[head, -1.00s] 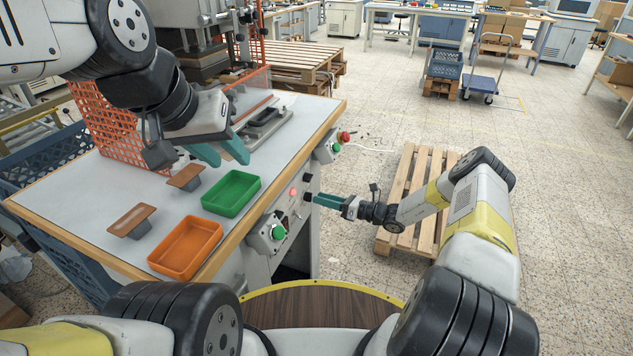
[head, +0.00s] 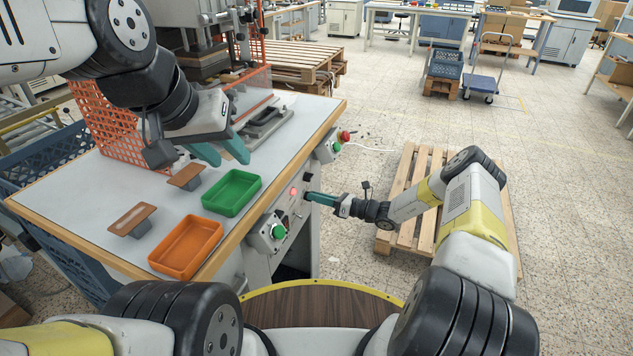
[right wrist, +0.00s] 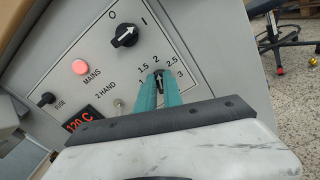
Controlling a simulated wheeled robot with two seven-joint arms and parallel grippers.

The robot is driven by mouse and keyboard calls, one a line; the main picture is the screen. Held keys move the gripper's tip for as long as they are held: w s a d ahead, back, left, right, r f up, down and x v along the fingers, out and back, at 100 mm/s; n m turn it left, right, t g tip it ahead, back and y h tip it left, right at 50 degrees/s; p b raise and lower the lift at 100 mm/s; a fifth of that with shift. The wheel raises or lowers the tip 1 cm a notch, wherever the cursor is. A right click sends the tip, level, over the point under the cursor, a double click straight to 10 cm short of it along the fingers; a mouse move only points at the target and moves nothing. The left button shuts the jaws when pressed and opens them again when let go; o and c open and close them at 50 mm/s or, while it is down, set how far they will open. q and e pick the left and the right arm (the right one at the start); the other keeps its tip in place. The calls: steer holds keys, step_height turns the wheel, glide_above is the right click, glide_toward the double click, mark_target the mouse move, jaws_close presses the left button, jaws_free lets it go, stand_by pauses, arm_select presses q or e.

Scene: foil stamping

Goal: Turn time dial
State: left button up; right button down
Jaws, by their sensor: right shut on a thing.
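The time dial (right wrist: 159,82) is a small black knob on the grey control panel, with a printed scale from 1 to 3 around it. In the right wrist view my right gripper (right wrist: 158,88) has its teal fingers on both sides of the dial, shut on it. The white pointer mark on the dial faces roughly the 2; the fingers partly cover the knob. In the head view my right gripper (head: 310,196) reaches the panel front from the right, and its fingers hide the dial. My left gripper (head: 228,155) is open and empty above the worktable.
A black O/I switch (right wrist: 124,36) and a lit red mains lamp (right wrist: 80,67) sit beside the dial. A red display (right wrist: 80,122) is lower left. Green (head: 232,193) and orange (head: 186,247) trays stand on the table. A pallet (head: 410,236) lies on the floor beyond my right arm.

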steer(key=shift+n, duration=0.3)
steer(key=shift+s+n, duration=0.2)
steer(key=shift+n, duration=3.8)
steer(key=c, duration=1.5)
jaws_free()
steer(key=v, duration=0.7)
steer(key=shift+s+d, duration=0.15)
steer(key=shift+d, duration=0.2)
